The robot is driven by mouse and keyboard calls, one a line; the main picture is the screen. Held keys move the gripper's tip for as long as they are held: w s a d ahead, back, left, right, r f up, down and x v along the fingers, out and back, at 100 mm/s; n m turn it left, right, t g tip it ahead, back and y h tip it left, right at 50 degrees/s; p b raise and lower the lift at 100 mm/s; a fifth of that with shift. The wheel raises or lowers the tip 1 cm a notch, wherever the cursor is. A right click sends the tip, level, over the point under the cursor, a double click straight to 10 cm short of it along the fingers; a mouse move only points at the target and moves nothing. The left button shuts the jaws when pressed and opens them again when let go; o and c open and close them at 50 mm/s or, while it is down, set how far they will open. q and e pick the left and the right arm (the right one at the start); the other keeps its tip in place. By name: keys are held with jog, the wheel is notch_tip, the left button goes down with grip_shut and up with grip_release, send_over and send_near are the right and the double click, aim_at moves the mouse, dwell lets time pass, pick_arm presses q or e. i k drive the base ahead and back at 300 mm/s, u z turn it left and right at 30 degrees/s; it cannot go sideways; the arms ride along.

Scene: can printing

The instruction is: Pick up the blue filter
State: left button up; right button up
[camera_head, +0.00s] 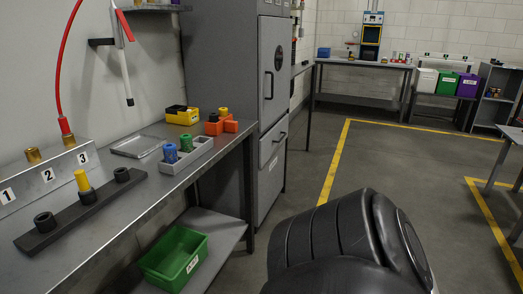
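The blue filter (170,154) is a small blue cylinder standing upright in a grey holder (204,152) on the workbench at the left. A green cylinder (186,143) stands just behind it in the same holder. Neither of my grippers shows in this view. A large black rounded link of mine fills the bottom right of the picture, well apart from the filter.
The workbench (140,196) also bears a black rack (62,224) with a yellow cylinder (83,184), a flat metal tray (137,146), a yellow box (182,118) and an orange holder (231,126). A green bin (173,260) sits on the lower shelf. Grey cabinet (268,110) stands beyond.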

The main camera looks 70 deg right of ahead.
aim_at(171, 155)
jog(key=z, duration=1.65)
jog(key=k, duration=0.2)
jog(key=u, duration=0.1)
jog(key=i, duration=0.35)
jog(key=u, duration=0.3)
